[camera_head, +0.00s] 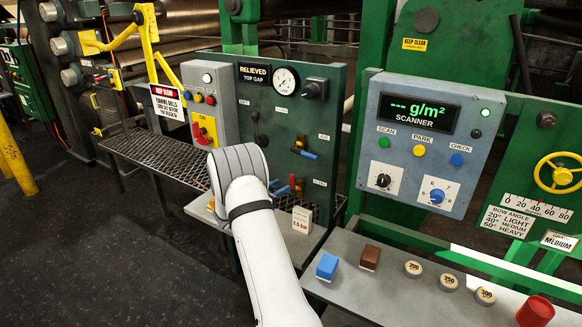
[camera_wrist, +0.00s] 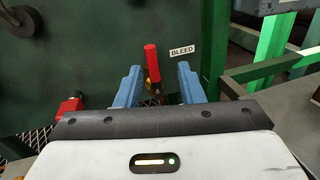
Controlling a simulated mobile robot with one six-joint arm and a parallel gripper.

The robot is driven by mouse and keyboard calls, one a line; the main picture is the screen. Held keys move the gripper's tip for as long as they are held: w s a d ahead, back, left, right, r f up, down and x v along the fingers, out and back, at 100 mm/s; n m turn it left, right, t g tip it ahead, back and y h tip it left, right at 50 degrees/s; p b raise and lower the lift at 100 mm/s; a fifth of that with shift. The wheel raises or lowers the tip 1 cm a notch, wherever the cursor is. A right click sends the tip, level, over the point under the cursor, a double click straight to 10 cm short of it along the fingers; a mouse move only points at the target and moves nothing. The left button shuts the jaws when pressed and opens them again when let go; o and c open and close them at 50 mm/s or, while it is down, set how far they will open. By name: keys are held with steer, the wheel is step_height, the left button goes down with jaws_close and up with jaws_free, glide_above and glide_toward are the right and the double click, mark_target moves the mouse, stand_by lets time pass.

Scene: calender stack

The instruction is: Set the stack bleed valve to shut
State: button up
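The bleed valve has a red lever (camera_wrist: 152,64) that stands nearly upright, left of the BLEED label (camera_wrist: 181,50) in the wrist view. Its brass-coloured base shows low between my fingers. My gripper (camera_wrist: 159,72) is open, with one blue finger on each side of the lever; I see no finger touching it. In the head view the red lever (camera_head: 292,183) shows low on the green valve panel (camera_head: 262,108), beside the blue fingertips of my gripper (camera_head: 278,188). My arm hides part of the panel's lower left.
A blue-handled valve (camera_head: 303,153) sits above the bleed valve. A small white tag block (camera_head: 302,219) stands on the grey ledge (camera_head: 310,243) below. A red part (camera_wrist: 68,107) is left of my fingers. The scanner panel (camera_head: 420,140) stands to the right.

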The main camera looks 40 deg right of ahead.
mark_target(291, 178)
steer(key=shift+n, duration=0.4)
steer(key=d, duration=0.2)
steer(key=w+d+p, duration=0.1)
steer(key=d, duration=0.2)
steer(key=w+d+p, duration=0.1)
steer(key=d, duration=0.2)
steer(key=shift+w+f, duration=0.1)
steer(key=shift+w, duration=0.15)
jaws_close()
